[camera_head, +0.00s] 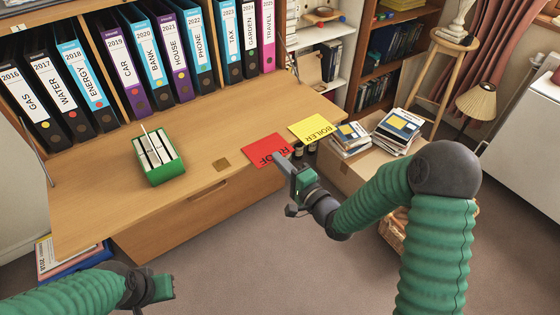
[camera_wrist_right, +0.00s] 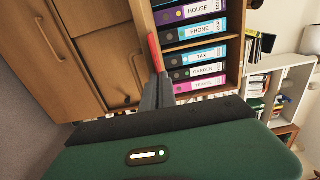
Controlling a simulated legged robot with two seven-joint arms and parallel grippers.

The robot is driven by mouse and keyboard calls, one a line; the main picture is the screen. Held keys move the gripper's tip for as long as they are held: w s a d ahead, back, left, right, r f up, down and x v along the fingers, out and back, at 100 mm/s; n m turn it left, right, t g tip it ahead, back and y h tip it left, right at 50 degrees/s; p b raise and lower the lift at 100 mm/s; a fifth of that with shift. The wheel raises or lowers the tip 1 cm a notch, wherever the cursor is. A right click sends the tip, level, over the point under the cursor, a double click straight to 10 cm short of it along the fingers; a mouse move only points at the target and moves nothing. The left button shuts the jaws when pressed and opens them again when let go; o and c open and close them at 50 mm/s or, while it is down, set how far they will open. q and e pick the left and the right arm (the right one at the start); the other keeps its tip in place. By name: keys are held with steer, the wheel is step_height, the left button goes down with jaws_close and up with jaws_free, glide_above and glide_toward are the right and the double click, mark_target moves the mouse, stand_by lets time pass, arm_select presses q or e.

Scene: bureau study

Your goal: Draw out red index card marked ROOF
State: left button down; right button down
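The red index card marked ROOF (camera_head: 267,150) lies at the desk's front edge, its lettering upside down to me. My right gripper (camera_head: 281,160) is at the card's near edge. In the right wrist view the red card (camera_wrist_right: 154,52) shows nearly edge-on, rising from between the closed fingertips (camera_wrist_right: 159,80). The fingers look shut on it. The yellow card marked BOILER (camera_head: 311,128) lies just right of the red card, at the same edge. My left gripper (camera_head: 165,288) is low at the left, away from the desk top; its fingers are too unclear to read.
The wooden desk (camera_head: 215,130) is mostly bare. A green box with white cards (camera_head: 165,175) stands on its left part. Labelled binders (camera_head: 140,60) line the back. Stacked books (camera_head: 398,128) sit on a carton at the right. Open carpet lies in front.

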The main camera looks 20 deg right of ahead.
steer(key=shift+d, duration=0.15)
steer(key=p+v, duration=0.1)
steer(key=v, duration=0.5)
stand_by(0.6)
